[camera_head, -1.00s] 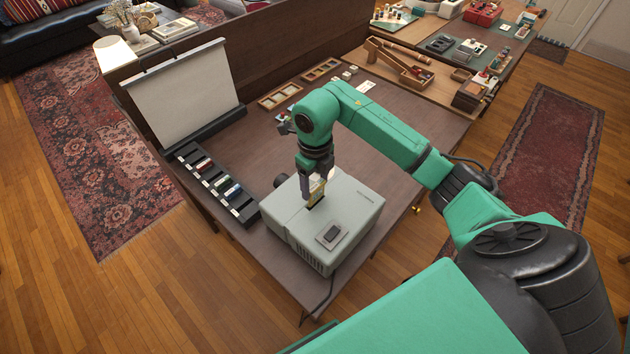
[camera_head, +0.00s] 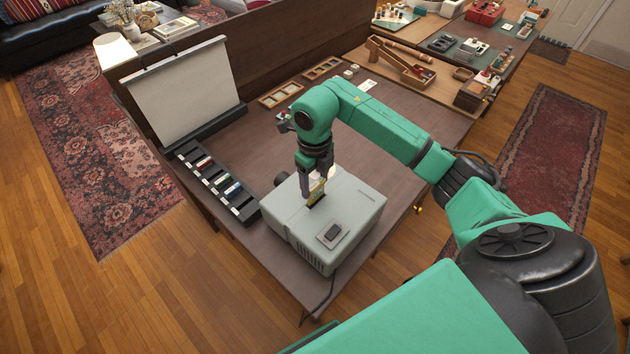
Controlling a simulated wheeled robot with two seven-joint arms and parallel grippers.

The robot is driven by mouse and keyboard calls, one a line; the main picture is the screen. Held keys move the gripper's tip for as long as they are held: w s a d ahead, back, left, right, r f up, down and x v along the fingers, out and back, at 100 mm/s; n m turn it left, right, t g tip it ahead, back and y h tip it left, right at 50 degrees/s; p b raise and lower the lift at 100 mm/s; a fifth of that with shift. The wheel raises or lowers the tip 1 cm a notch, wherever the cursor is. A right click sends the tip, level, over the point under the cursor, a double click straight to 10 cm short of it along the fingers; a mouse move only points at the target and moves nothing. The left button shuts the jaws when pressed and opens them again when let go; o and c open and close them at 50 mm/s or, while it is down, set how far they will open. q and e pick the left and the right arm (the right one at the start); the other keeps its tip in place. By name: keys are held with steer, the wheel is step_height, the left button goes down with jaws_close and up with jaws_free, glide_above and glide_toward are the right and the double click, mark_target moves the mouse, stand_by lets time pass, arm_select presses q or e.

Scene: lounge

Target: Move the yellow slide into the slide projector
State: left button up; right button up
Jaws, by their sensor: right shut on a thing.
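The slide projector (camera_head: 350,215) is a pale grey box on the near part of the dark table, with a dark slot in its top. My right gripper (camera_head: 316,197) points down over that slot and is shut on the yellow slide (camera_head: 318,188). The slide is upright, its lower edge at the slot; how deep it sits in the slot is too small to tell. The gripper fingers hide part of the slide. My left gripper is not in view.
A black slide rack (camera_head: 218,184) with several coloured slides lies left of the projector. A white screen (camera_head: 182,98) stands behind it. Wooden framed trays (camera_head: 281,94) lie at the back of the table (camera_head: 262,140). A cable hangs from the projector's near side.

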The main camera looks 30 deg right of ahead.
mark_target(316, 197)
steer(key=shift+f+b, duration=1.9)
steer(key=shift+f, duration=0.5)
steer(key=shift+s+f+b, duration=0.35)
steer(key=shift+f+b, duration=0.1)
steer(key=shift+f, duration=0.1)
stand_by(0.5)
steer(key=o, duration=1.4)
steer(key=shift+w+r+p, duration=0.3)
steer(key=shift+r+p, duration=0.5)
steer(key=shift+r, duration=0.15)
step_height(316, 197, up, 2)
steer(key=shift+r+p, duration=0.15)
steer(key=shift+p, duration=0.55)
steer(key=shift+r+p, duration=0.7)
steer(key=shift+r, duration=0.35)
